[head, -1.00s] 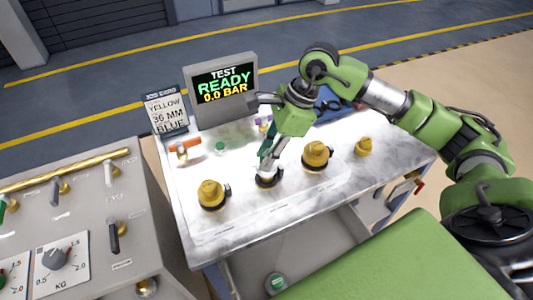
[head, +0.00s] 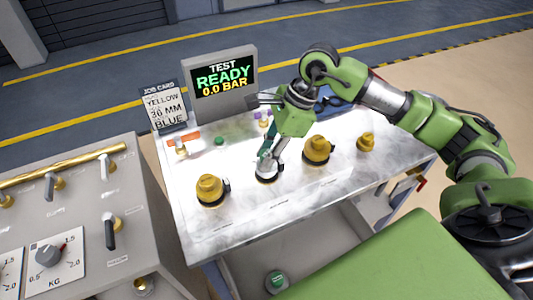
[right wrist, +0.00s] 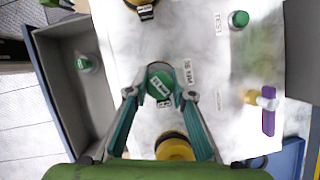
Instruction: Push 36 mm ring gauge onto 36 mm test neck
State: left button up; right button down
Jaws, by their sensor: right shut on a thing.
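My right gripper (head: 266,170) points down at the middle test position on the bench, between two yellow-capped necks. In the right wrist view its fingers (right wrist: 161,97) are shut on a round green-topped piece (right wrist: 160,83) with a white label, which I take to be the ring gauge. A 36 mm plate label (right wrist: 187,74) lies beside it, marking the test neck here. The neck itself is hidden under the piece and fingers, so I cannot tell how far down the piece sits. A black base (head: 267,179) shows under the fingertips. My left gripper is not in view.
Yellow-capped necks stand left (head: 210,188) and right (head: 317,149) of the gripper, close by. A smaller yellow piece (head: 366,142) stands farther right. Behind are a screen (head: 222,84) reading TEST READY 0.0 BAR and a job card (head: 163,108). An open drawer (head: 325,250) is in front.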

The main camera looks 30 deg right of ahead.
jog(key=c, duration=1.7)
grip_release()
jog(key=v, duration=1.2)
jog(key=shift+a, duration=0.1)
